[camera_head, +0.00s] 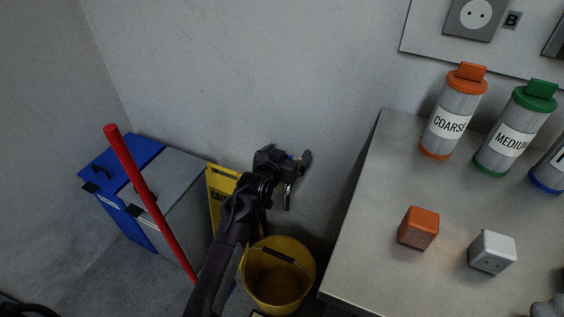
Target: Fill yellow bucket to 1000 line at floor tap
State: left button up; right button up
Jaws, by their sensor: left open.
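The yellow bucket (284,301) stands upright on the floor beside the workbench, its open top facing me. A dark handle or grip lies across its far rim. I cannot make out any water or a 1000 line inside it. My left gripper (297,176) is open near the wall, above and behind the bucket, and apart from it. A small blue part shows at the gripper, perhaps of a tap. The floor tap itself cannot be made out clearly and may be hidden by my gripper. My right gripper is not in view.
A grey workbench (362,255) at right carries coarse (442,145) and medium (500,160) containers, an orange block (418,228) and a white block (491,253). A yellow caution sign (220,184), blue bin (150,152), grey bin (185,185) and red pole (140,172) crowd the left.

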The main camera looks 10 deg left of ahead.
pick_arm(q)
jog(key=shift+x, duration=0.95)
jog(key=shift+c, duration=0.3)
